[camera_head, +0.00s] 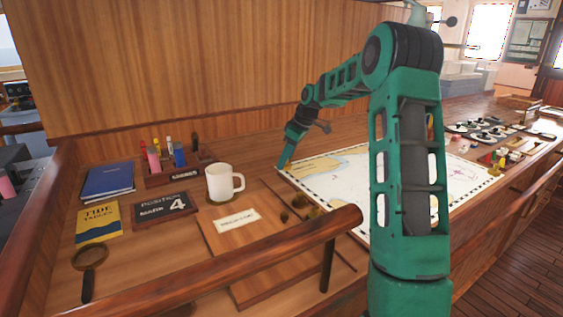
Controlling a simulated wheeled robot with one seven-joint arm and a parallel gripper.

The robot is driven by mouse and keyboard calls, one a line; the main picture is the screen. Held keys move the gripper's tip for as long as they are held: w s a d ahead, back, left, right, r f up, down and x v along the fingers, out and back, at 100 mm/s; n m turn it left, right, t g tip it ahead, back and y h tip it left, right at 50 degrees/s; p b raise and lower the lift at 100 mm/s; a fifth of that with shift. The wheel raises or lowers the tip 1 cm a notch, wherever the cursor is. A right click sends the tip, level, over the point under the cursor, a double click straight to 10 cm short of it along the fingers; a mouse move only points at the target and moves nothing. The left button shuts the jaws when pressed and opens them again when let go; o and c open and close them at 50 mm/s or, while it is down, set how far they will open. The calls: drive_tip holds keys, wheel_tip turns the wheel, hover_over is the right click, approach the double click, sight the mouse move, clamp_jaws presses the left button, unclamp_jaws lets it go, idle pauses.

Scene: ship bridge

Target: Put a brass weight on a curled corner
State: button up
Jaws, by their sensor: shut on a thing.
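The chart (346,180) lies flat on the wooden desk, partly hidden behind my green arm. My gripper (283,164) is at the chart's far left corner, low over the desk. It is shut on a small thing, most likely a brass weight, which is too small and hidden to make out. Brass weights (312,211) stand at the right side of a wooden board, near the chart's left edge. I cannot tell from this view whether the corner under my gripper is curled or touched.
A white mug (223,183) stands on a coaster left of my gripper. A wooden rail (240,262) crosses the front.

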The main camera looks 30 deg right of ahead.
drive_tip(key=o, duration=1.3)
drive_tip(key=v, duration=1)
drive_tip(key=shift+d+r, duration=0.1)
drive_tip(key=shift+r, duration=0.15)
